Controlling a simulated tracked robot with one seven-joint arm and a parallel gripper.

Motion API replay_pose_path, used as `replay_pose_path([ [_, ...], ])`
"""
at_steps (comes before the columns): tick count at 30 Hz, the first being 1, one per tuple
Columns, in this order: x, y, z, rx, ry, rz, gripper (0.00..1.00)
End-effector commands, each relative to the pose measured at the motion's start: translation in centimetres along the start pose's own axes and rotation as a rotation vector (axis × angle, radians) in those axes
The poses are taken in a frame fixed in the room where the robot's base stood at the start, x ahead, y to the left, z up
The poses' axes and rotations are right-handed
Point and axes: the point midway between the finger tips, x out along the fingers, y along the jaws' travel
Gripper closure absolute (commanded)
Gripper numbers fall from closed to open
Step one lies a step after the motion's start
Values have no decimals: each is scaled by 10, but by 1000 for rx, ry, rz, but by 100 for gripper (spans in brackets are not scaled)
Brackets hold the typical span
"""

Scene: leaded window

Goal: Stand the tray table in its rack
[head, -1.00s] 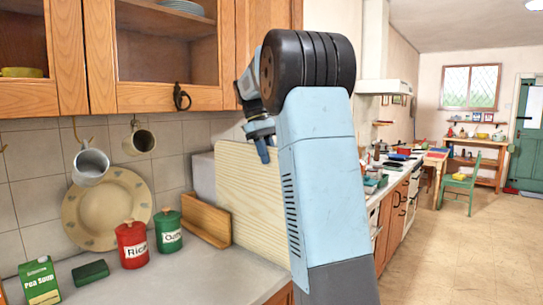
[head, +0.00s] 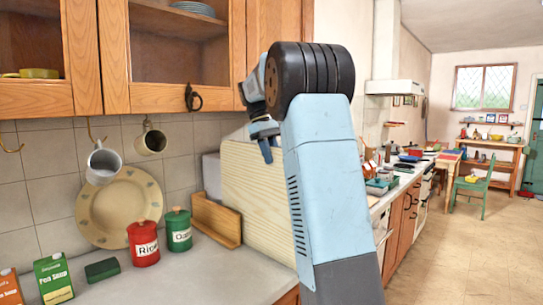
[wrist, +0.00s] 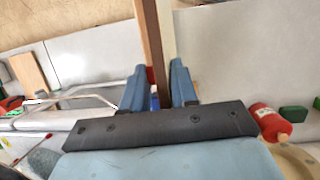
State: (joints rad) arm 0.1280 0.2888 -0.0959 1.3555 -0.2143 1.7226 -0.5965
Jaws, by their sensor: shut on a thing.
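The tray table (head: 262,200) is a pale, flat wooden board, standing upright and slightly turned at the counter's right end. My gripper (head: 266,143) is shut on its top edge. In the wrist view, the blue fingers of my gripper (wrist: 157,88) close on either side of the board, seen edge-on as a narrow brown and cream strip (wrist: 158,35). The rack (head: 214,222) is a low brown wooden holder on the counter, just left of the board and overlapping its lower left part. I cannot tell whether the board's lower edge is inside the rack. My arm hides the board's right part.
A green canister (head: 179,232), a red canister (head: 143,245) and a dark green block (head: 102,269) stand left of the rack. A plate (head: 117,208) leans on the tiles under hanging mugs. The wall cupboard (head: 165,60) is close above. Floor is open at right.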

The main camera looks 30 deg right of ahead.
Motion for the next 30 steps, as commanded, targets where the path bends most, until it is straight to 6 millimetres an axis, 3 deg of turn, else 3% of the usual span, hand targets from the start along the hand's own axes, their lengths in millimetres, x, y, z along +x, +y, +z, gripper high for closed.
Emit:
replay_pose_path([
  [10, 0, 0, 0, 0, 0, 0, 42],
  [23, -1, 0, 0, -1, -1, -1, 42],
  [30, -30, -3, 3, -3, 2, 2, 42],
])
